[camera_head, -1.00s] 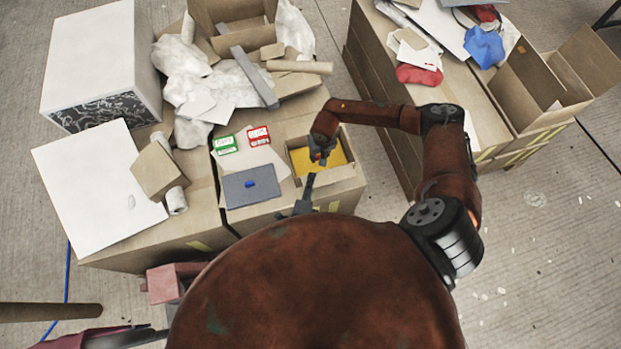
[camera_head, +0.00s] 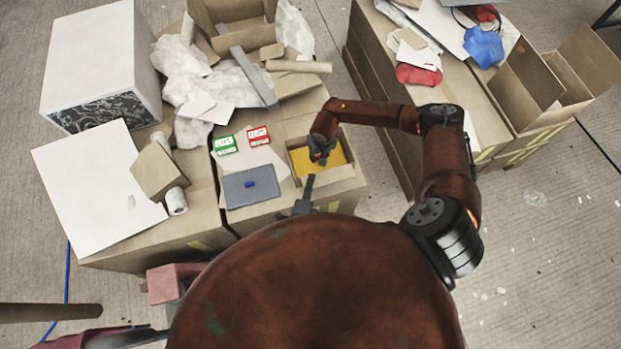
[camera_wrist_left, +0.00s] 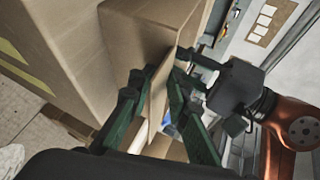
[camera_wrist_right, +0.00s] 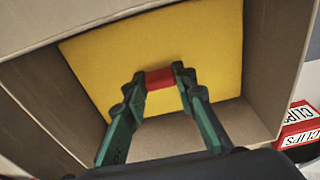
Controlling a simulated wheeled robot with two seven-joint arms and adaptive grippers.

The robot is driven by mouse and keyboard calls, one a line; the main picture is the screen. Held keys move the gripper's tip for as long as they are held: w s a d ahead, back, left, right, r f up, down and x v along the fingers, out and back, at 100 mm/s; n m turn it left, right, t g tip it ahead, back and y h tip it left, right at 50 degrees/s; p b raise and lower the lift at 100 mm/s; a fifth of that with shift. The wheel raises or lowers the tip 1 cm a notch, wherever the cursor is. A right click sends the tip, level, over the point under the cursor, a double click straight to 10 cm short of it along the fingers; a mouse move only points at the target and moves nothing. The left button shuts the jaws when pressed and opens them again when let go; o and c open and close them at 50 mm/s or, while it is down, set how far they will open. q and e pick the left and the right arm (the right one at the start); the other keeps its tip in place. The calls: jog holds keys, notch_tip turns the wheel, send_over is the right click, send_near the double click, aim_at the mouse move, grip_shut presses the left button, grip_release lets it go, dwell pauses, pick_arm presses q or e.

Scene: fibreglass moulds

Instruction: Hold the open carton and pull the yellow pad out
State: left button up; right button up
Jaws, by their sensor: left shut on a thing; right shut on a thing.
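The open carton (camera_head: 343,187) stands at the right front corner of the near box table. The yellow pad (camera_head: 335,157) lies inside it; it fills much of the right wrist view (camera_wrist_right: 205,45). A red tab (camera_wrist_right: 160,78) stands on the pad. My right gripper (camera_head: 319,157) reaches down into the carton, and in its wrist view its fingers (camera_wrist_right: 160,88) are shut on the red tab. My left gripper (camera_head: 307,186) is at the carton's near side. In the left wrist view its fingers (camera_wrist_left: 154,88) are shut on the carton's cardboard wall (camera_wrist_left: 150,35).
Left of the carton are a grey-blue case (camera_head: 250,187), a green-white box (camera_head: 225,145) and a red-white clips box (camera_head: 259,136). Crumpled paper (camera_head: 215,90) and a grey bar (camera_head: 254,77) lie behind. Another open carton (camera_head: 530,80) stands on the right table.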

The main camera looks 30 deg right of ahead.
aim_at(319, 156)
pick_arm(q)
jog(key=shift+s+a+f, duration=0.15)
jog(key=shift+f, duration=0.15)
jog(key=shift+f, duration=0.1)
pick_arm(e)
jog(key=shift+r, duration=2)
notch_tip(319, 156, up, 10)
jog(key=shift+f, duration=0.25)
dwell(0.3)
dwell(0.5)
pick_arm(q)
jog(key=o, duration=0.7)
jog(key=shift+c, duration=0.2)
jog(key=shift+r, duration=0.25)
